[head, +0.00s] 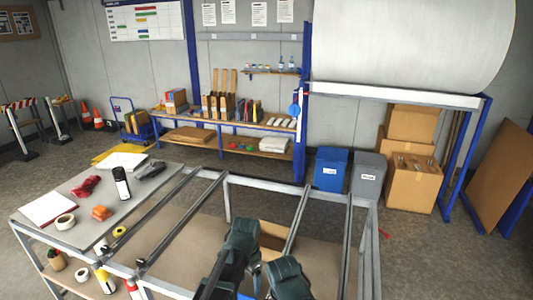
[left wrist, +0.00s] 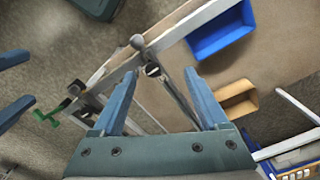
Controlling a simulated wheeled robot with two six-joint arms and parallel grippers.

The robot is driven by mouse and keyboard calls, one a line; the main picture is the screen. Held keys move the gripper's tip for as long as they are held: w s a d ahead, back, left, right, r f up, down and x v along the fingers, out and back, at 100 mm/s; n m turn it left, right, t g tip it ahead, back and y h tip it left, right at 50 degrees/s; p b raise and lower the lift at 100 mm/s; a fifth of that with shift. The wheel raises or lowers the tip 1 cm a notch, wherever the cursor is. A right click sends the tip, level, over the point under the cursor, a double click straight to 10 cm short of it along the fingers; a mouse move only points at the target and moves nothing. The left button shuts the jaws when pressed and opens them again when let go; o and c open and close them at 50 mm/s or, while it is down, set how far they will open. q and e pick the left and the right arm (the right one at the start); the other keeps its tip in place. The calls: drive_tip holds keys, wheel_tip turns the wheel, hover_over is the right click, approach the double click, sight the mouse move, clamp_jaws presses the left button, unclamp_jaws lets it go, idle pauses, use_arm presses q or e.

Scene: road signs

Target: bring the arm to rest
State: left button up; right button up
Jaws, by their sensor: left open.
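My left gripper (left wrist: 160,73) is open and empty in the left wrist view, its two blue fingers apart over a metal rail frame (left wrist: 120,62). In the head view, dark green parts of my arms show at the bottom middle, in front of the same metal frame (head: 290,181); the fingertips are hard to make out there. Two more blue fingers, apart from each other, reach in at the left edge of the left wrist view; they look like my right gripper (left wrist: 31,78), with nothing between them.
A blue bin (left wrist: 220,33) and a cardboard box (left wrist: 237,102) lie below the frame. Grey floor is open behind it.

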use_arm(q)
drive_tip(key=s+a+n, duration=0.9)
drive_tip(key=a, duration=0.2)
drive_tip(key=s+d+f+m+y+b, duration=0.1)
drive_tip(key=s+d+f+m+b, duration=0.2)
drive_tip(key=d+f+b, duration=0.7)
wheel_tip(320, 180, down, 3)
drive_tip(key=s+b, duration=0.2)
drive_tip(key=b, duration=0.1)
drive_tip(key=shift+s+d, duration=0.15)
drive_tip(key=shift+s, duration=0.05)
drive_tip(key=shift+f, duration=0.1)
